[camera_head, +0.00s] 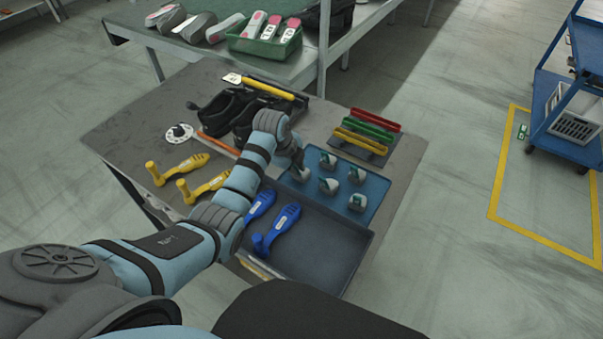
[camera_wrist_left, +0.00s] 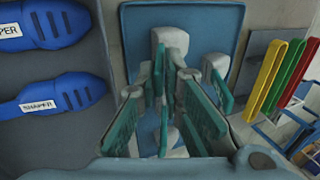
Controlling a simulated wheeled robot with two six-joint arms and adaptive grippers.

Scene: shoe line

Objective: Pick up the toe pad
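Several small grey pieces with teal plates, which look like the toe pads (camera_head: 328,187), stand on a blue mat at the right of the table. They also show in the left wrist view, one at the top (camera_wrist_left: 170,38). My left gripper (camera_head: 299,172) is low over the left side of this mat, beside the nearest pieces. My right gripper is not in view.
A dark tray (camera_head: 330,258) with blue-handled tools (camera_head: 284,228) lies in front of the mat. Yellow tools (camera_head: 203,186) and black shoes (camera_head: 222,110) lie left of my arm. Red, green and yellow bars (camera_head: 372,131) lie behind. A blue cart (camera_head: 568,120) stands right.

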